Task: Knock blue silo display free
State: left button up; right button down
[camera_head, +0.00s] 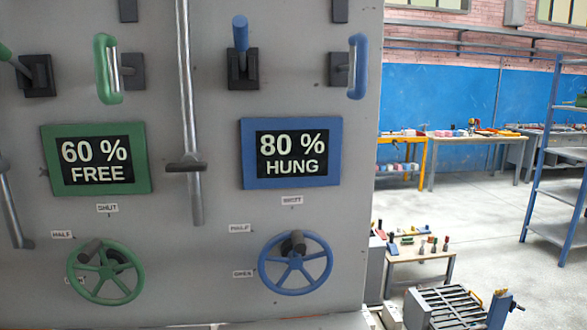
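The blue-framed silo display (291,153) is on the right half of the grey panel (215,270) and reads "80 % HUNG". Above it are a blue-tipped lever (241,60) and a blue-backed handle (358,66). Below it is a blue handwheel (295,262) with a dark knob. The green-framed display (96,159) to the left reads "60 % FREE". A green handwheel (105,273), a green handle (106,68) and a green-tipped lever (27,72) surround it. Neither of my grippers is in view.
A long metal rod (189,120) with a dark crosspiece runs down the panel between the displays. A small table with tools (418,254) and a slatted metal unit (445,306) stand to the right. Workbenches (470,140) and a blue shelf (555,150) are farther back. Open floor lies between.

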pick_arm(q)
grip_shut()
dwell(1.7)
